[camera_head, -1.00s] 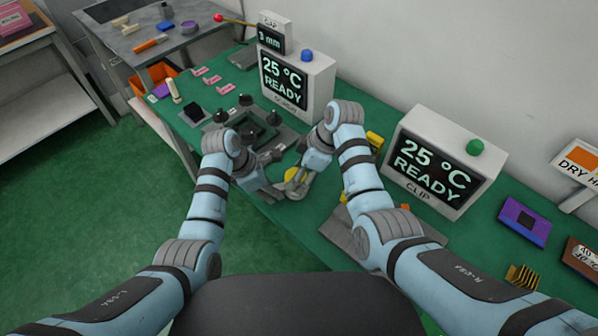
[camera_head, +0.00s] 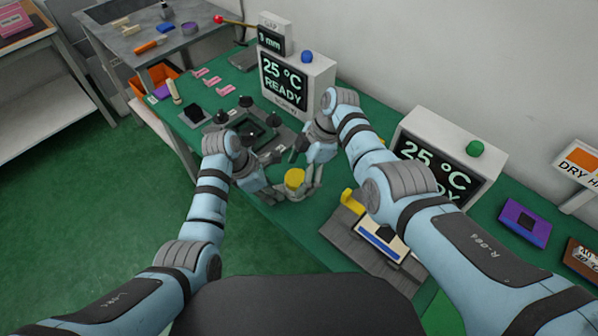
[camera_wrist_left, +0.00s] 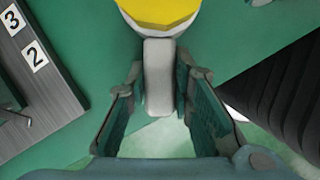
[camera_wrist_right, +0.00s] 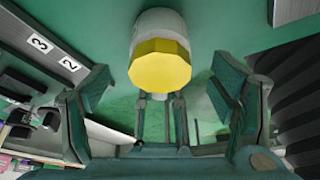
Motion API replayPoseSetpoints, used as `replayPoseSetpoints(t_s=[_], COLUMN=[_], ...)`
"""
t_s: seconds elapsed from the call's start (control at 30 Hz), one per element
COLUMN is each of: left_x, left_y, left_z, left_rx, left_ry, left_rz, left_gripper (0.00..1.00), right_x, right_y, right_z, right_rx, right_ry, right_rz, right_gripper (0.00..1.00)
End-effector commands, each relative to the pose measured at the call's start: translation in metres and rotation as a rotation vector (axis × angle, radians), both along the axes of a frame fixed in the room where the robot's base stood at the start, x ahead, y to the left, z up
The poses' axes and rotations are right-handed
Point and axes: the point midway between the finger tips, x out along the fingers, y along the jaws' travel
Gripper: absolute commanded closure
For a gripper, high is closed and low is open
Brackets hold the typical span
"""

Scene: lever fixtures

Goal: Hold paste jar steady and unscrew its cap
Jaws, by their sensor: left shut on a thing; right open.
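The paste jar (camera_wrist_right: 158,30) is a pale round body with a yellow faceted cap (camera_wrist_right: 160,66), which sits on top of it. The cap also shows in the head view (camera_head: 294,177) near the table's front edge and at the top of the left wrist view (camera_wrist_left: 160,10). My left gripper (camera_head: 278,188) is shut on the jar's pale handle (camera_wrist_left: 158,75), which sticks out between its fingers. My right gripper (camera_head: 306,166) is open, with the jar and cap between its spread fingers in the right wrist view. No contact between its fingers and the cap shows.
A grey fixture with dark knobs (camera_head: 246,101) stands behind and left of the jar. Two display boxes (camera_head: 305,100) and (camera_head: 477,190) stand along the wall. A grey fixture with a yellow lever (camera_head: 352,202) lies to the right. The table's front edge is close to the jar.

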Motion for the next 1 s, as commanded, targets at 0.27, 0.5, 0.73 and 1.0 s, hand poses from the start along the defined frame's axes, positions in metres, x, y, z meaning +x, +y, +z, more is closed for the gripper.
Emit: replayPoseSetpoints(t_s=[0.27, 0.5, 0.73, 1.0], left_x=[0.000, 0.000, 0.000, 0.000], left_y=[0.000, 0.000, 0.000, 0.000], left_z=[0.000, 0.000, 0.000, 0.000], left_rx=[0.000, 0.000, 0.000, 0.000], left_ry=[0.000, 0.000, 0.000, 0.000], left_rz=[0.000, 0.000, 0.000, 0.000], left_gripper=[1.00, 1.00, 1.00, 1.00], right_x=[0.001, 0.000, 0.000, -0.004], right_y=[0.001, 0.000, 0.000, 0.000], right_z=[0.009, 0.028, 0.030, 0.029], right_rx=[0.002, 0.001, 0.000, 0.002], right_ry=[-0.003, -0.002, 0.000, -0.003], right_rz=[0.001, 0.000, -0.001, -0.302], right_gripper=[0.22, 0.22, 0.22, 0.22])
